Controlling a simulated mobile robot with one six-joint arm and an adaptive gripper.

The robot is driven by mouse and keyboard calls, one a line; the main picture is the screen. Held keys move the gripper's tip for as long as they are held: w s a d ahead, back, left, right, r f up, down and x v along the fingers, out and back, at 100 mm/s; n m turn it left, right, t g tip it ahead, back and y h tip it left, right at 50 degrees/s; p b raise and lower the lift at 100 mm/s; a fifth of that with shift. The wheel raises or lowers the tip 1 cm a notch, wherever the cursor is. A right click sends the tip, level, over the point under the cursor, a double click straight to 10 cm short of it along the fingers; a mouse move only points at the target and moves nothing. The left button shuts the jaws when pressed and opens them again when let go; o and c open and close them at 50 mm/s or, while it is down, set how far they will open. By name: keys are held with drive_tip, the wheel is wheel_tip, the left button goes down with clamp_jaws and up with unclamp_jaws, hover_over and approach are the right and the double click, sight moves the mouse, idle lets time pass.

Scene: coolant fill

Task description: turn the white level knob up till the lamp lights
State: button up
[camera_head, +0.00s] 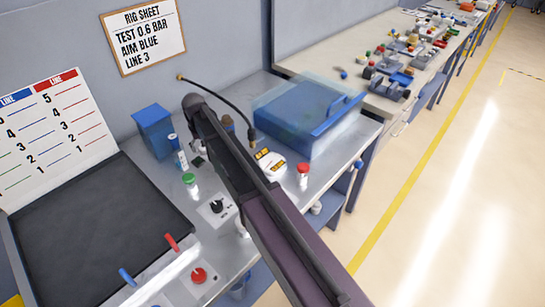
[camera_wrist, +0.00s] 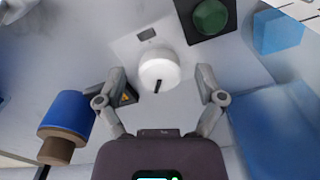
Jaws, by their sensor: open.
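The white level knob (camera_wrist: 159,70) shows in the wrist view, round, with a black mark on its face near its lower rim. It sits on a pale plate. My gripper (camera_wrist: 160,76) is open, one finger to the left and one to the right of the knob, with clear gaps in the picture. I cannot tell its height over the knob. A dark green dome (camera_wrist: 209,17) on a black square base, perhaps the lamp, is up and right of the knob and looks dull. In the head view my arm covers the gripper and the knob.
In the wrist view, a blue and brown cylinder (camera_wrist: 66,112) stands left of my gripper and a blue block (camera_wrist: 277,32) lies at upper right.

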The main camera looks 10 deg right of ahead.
drive_tip(key=shift+n, duration=0.6)
drive_tip(key=shift+r+p, duration=0.55)
wheel_tip(320, 180, up, 13)
drive_tip(key=p, duration=1.3)
drive_tip(key=s+d+f+m+b, duration=0.3)
drive_tip(key=s+d, duration=1.8)
drive_tip(key=s, duration=0.1)
drive_tip(key=shift+m, duration=0.5)
drive_tip(key=s, duration=0.1)
drive_tip(key=s+d, duration=0.2)
drive_tip(key=shift+s+f, duration=0.1)
drive_tip(key=shift+s, duration=0.3)
drive_tip(key=shift+w+a, duration=0.1)
